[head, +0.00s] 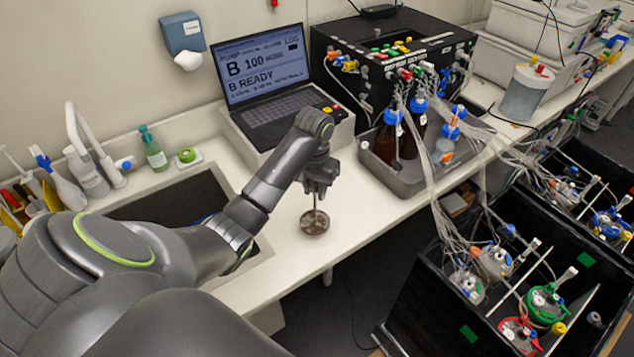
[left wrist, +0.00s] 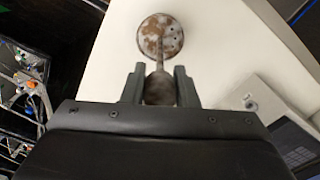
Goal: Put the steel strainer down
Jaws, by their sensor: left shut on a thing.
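The steel strainer (head: 314,222) is a small round perforated disc with brownish marks on a thin upright stem. In the head view it is at the white bench top, near its front edge and right of the sink; I cannot tell if it touches the surface. My left gripper (head: 319,188) points down above it and is shut on the stem's upper end. In the left wrist view the strainer's disc (left wrist: 160,38) lies beyond the fingertips, and the handle end sits between the two fingers of the gripper (left wrist: 159,88). My right gripper is not in view.
The white bench (head: 365,205) has free room around the strainer. A sink (head: 180,200) lies to the left and a laptop (head: 265,75) behind. A grey tray (head: 400,182) with brown bottles stands to the right. Black bioreactor boxes (head: 440,290) stand beyond the bench's front edge.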

